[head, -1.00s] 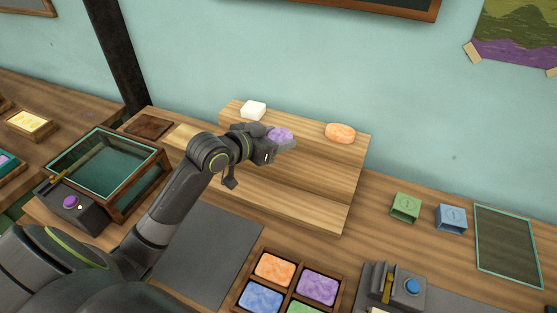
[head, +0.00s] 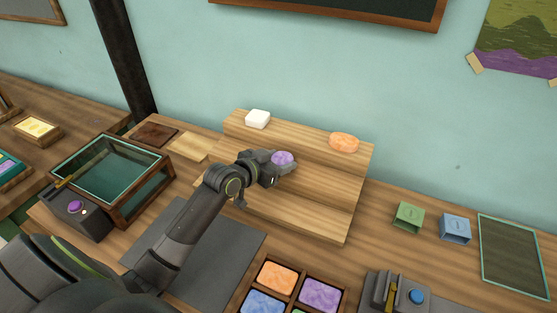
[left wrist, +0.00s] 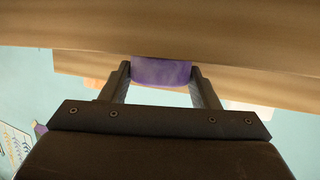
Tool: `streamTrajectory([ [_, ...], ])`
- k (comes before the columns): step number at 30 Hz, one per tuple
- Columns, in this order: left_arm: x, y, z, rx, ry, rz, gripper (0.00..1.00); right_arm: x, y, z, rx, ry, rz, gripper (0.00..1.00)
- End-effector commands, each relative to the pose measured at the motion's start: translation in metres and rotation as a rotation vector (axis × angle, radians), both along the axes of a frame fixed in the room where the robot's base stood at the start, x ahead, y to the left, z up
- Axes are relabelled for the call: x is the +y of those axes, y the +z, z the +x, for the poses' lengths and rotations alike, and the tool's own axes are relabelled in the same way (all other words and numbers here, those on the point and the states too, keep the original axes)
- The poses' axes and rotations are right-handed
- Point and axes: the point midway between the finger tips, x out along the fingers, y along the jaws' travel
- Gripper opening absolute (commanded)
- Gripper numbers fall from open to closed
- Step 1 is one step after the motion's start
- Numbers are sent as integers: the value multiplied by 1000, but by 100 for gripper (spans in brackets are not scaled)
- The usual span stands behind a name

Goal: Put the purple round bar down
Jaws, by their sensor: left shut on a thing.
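The purple round bar (head: 283,158) is held in my left gripper (head: 277,163), over the middle of the stepped wooden rack (head: 320,208). In the left wrist view the purple bar (left wrist: 161,72) sits between the two fingertips of the left gripper (left wrist: 163,76), close to a wooden step. I cannot tell whether the bar touches the step. A white bar (head: 257,119) and an orange oval bar (head: 344,142) rest on the top step, to either side of the purple one. My right gripper is not in view.
A glass-topped box (head: 110,170) stands left of the rack. A tray of coloured blocks (head: 291,293) is at the front. Green (head: 408,216) and blue (head: 455,228) blocks stand to the right. The lower step is clear on its right part.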

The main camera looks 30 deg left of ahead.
Motion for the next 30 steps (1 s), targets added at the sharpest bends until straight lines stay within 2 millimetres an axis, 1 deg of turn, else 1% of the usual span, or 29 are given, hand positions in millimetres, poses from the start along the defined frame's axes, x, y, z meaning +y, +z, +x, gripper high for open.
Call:
streamTrajectory([
  [5,0,1,0,-2,0,0,32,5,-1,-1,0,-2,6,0],
  [9,0,-3,0,-1,0,0,32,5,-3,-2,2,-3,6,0],
  [10,0,-2,0,-1,0,0,59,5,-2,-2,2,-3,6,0],
  [14,0,-2,0,-1,0,0,76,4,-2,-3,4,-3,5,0],
  [21,0,-2,0,-1,-1,-1,77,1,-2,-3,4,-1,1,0],
  [25,0,2,-1,-1,0,1,77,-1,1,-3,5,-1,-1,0],
  [30,6,7,-19,-2,0,4,77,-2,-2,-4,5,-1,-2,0],
])
